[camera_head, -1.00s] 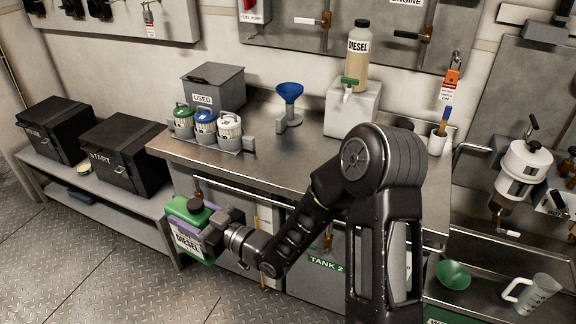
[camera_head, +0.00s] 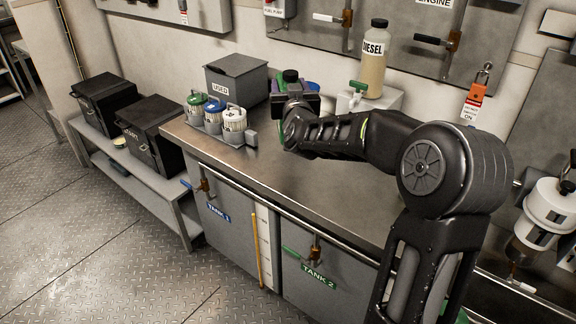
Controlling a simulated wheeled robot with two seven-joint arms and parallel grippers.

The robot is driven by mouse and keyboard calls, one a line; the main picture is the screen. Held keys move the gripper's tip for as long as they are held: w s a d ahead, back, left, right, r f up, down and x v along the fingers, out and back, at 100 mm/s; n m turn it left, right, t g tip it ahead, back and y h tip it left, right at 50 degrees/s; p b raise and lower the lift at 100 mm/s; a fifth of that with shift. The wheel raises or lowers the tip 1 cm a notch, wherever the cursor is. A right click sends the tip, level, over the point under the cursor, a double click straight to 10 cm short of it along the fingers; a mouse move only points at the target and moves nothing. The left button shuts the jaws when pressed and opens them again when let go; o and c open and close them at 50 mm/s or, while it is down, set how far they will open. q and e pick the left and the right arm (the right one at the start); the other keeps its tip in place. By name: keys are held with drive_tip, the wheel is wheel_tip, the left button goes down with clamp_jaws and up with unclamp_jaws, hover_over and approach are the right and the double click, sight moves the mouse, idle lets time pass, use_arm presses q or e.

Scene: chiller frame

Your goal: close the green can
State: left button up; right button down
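The green can (camera_head: 279,79) is above the steel counter, mostly hidden behind my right gripper (camera_head: 294,104). A strip of its green side and some purple show at the gripper's left. A black cap (camera_head: 290,76) shows at its top; I cannot tell whether it is tight. My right gripper's fingers are hidden, but the can has moved with it, so it is shut on the can. I cannot tell whether the can touches the counter (camera_head: 262,170). My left gripper is not in view.
A rack with green, blue and white-lidded jars (camera_head: 213,119) stands left of the can. The grey USED box (camera_head: 237,82) is behind it. A blue funnel (camera_head: 314,87) is partly hidden. A diesel bottle (camera_head: 373,62) stands upside right. The counter's front is clear.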

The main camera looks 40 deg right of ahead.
drive_tip(key=shift+w+a+f, duration=0.25)
drive_tip(key=shift+w+a, duration=0.05)
drive_tip(key=shift+a, duration=0.1)
drive_tip(key=shift+s+d+f, duration=0.1)
drive_tip(key=shift+d+f, duration=0.05)
drive_tip(key=shift+f, duration=3.1)
wheel_tip(320, 180, down, 4)
drive_tip(key=shift+r, duration=0.25)
drive_tip(key=shift+f, duration=0.1)
